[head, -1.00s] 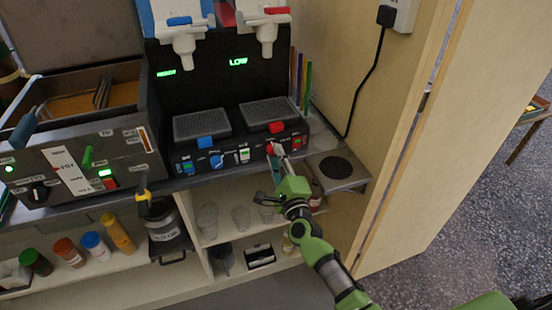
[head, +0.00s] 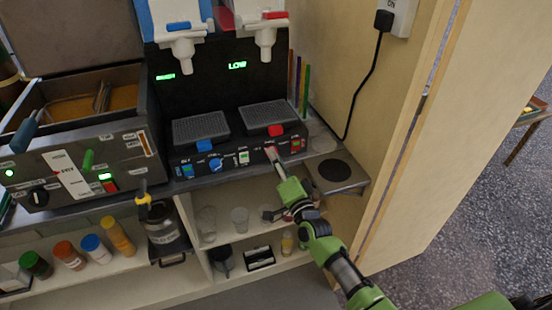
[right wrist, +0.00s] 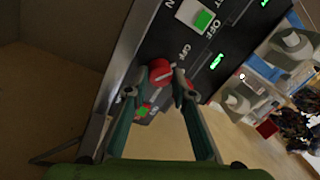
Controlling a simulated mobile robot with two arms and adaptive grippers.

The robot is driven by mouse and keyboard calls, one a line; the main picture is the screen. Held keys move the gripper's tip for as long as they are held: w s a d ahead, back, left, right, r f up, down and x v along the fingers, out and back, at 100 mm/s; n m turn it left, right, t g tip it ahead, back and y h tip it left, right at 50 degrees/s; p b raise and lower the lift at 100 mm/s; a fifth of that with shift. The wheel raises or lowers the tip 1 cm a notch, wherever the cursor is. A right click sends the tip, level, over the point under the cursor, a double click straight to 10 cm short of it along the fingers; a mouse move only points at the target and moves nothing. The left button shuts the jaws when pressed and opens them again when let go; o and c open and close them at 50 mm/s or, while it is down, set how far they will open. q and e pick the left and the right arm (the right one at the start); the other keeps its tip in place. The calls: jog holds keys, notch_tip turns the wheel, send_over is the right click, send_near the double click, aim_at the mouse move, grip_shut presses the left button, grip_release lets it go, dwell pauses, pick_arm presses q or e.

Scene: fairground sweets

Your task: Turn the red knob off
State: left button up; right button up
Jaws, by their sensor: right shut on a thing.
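The red knob (right wrist: 160,70) is on the black front panel of the slush machine (head: 235,153). In the right wrist view it sits between the fingertips of my right gripper (right wrist: 157,88), which is shut on it. "OFF" and "ON" labels show on the panel near it, but I cannot tell which one the knob points to. In the head view my right gripper (head: 271,153) reaches the panel from below right and mostly covers the knob. My left gripper is not in view.
A blue knob (head: 216,164) and lit switches (head: 244,157) are on the same panel. A red drip-tray tab (head: 276,130) is just above my fingers. A fryer (head: 75,165) stands left. Glasses (head: 239,219) stand on the shelf below. A wooden wall (head: 390,150) is at right.

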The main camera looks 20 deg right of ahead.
jog(key=shift+n, duration=0.7)
jog(key=o, duration=1.1)
jog(key=shift+f, duration=0.1)
jog(key=shift+s, duration=0.1)
jog(key=s+d+f, duration=0.1)
jog(key=s, duration=1)
jog(key=shift+s, duration=0.35)
jog(key=shift+f, duration=0.15)
